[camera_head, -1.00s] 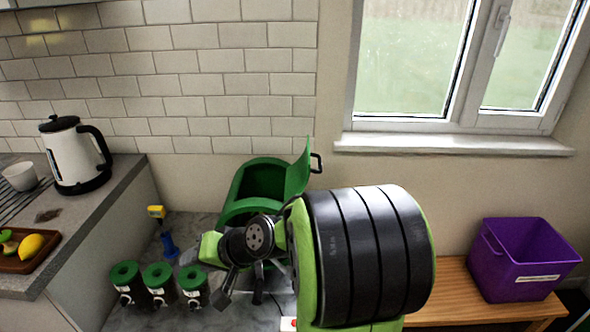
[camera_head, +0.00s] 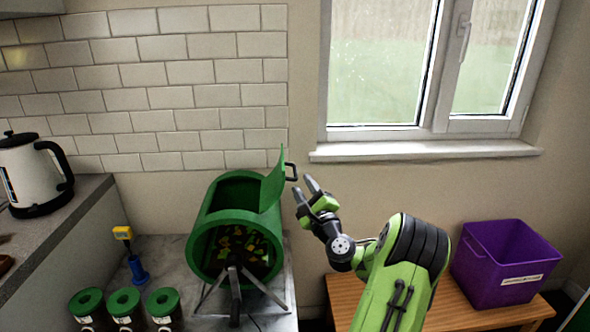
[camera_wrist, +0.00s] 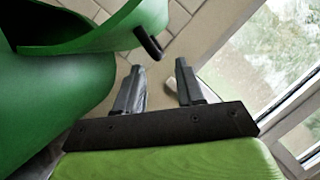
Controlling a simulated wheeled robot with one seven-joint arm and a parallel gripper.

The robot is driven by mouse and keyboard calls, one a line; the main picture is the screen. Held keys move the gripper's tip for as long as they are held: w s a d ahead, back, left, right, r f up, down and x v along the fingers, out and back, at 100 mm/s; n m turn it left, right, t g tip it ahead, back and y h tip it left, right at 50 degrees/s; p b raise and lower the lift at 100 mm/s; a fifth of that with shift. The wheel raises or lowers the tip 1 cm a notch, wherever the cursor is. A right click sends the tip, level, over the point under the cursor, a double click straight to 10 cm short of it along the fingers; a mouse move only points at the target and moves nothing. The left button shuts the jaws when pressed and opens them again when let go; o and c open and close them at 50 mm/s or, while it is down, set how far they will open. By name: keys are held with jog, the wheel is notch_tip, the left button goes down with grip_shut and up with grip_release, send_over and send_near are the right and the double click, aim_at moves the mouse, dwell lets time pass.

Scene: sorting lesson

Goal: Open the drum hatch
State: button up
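The green drum (camera_head: 197,235) rests on its stand on the grey counter, its round front showing orange and green bits inside. Its hatch (camera_head: 272,187) stands raised at the right of the dark top opening. The black handle (camera_head: 291,172) sticks out from the hatch's right side. My gripper (camera_head: 308,190) is just right of the handle, with its fingers apart and nothing between them. In the wrist view, the open gripper (camera_wrist: 158,70) has the hatch (camera_wrist: 105,38) at upper left and the handle (camera_wrist: 148,43) just beyond the fingertips. No contact shows.
Several green-lidded jars (camera_head: 125,302) and a blue and yellow tool (camera_head: 137,268) stand left of the drum. A kettle (camera_head: 28,175) is on the left worktop. A purple bin (camera_head: 505,262) sits on a wooden bench (camera_head: 465,314) at right. The window (camera_head: 380,70) is behind my arm.

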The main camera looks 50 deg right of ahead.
aim_at(295, 170)
jog(key=x, duration=0.7)
jog(key=shift+p, duration=0.4)
jog(key=shift+s, duration=0.1)
grip_shut()
